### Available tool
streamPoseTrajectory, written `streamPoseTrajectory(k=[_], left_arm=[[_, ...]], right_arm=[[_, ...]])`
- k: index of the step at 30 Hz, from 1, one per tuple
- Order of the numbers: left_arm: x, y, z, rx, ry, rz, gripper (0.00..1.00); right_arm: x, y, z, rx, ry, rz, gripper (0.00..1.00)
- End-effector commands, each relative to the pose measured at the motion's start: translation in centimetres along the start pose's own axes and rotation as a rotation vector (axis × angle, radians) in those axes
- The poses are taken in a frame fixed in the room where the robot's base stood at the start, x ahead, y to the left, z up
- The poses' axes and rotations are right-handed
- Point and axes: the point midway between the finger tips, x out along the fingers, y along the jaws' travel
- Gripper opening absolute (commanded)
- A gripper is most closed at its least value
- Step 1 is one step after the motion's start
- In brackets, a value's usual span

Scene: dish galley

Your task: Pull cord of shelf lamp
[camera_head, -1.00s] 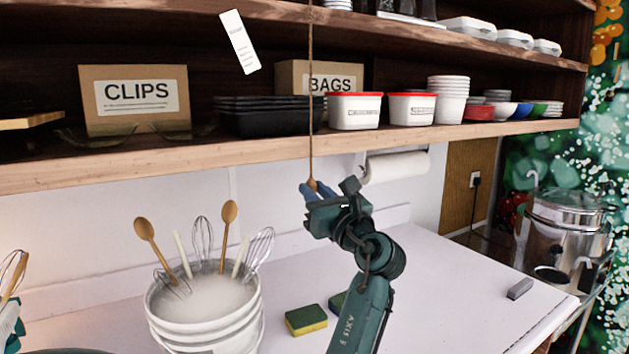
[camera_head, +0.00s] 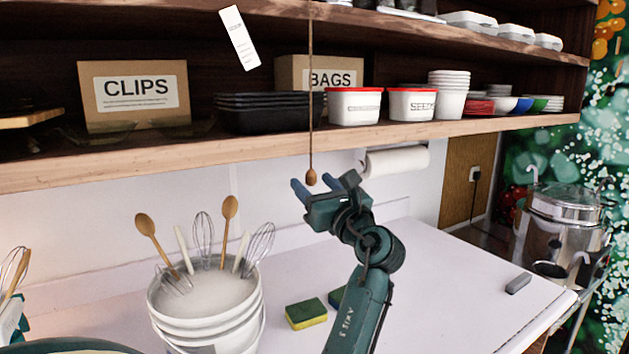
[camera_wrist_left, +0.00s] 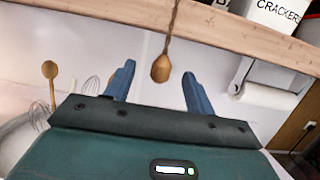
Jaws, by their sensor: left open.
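The lamp cord (camera_head: 311,100) hangs straight down in front of the shelves and ends in a small wooden knob (camera_head: 311,177). My left gripper (camera_head: 326,184) is open below the lower shelf, and the knob shows between its two blue fingertips. In the left wrist view, the knob (camera_wrist_left: 161,68) hangs between the spread fingers (camera_wrist_left: 157,85), with a gap on both sides, at or just beyond the tips. The lamp itself is out of view. My right gripper is not in view.
The lower shelf's front edge (camera_head: 200,163) runs just above the gripper. A paper towel roll (camera_head: 396,161) hangs to the right. A white bucket of utensils (camera_head: 205,310) stands at lower left, and sponges (camera_head: 306,314) lie on the counter (camera_head: 440,300).

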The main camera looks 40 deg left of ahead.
Motion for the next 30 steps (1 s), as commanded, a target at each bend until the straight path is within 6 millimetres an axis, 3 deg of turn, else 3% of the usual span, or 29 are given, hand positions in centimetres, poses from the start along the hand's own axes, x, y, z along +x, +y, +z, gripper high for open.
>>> streamPoseTrajectory(k=[14,30], left_arm=[[-0.2,0.0,0.0,0.000,0.000,-0.001,0.55],[-5.4,0.0,0.0,-0.001,0.001,-0.002,0.55]], right_arm=[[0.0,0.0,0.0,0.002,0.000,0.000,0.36],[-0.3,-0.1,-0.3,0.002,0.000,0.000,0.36]])
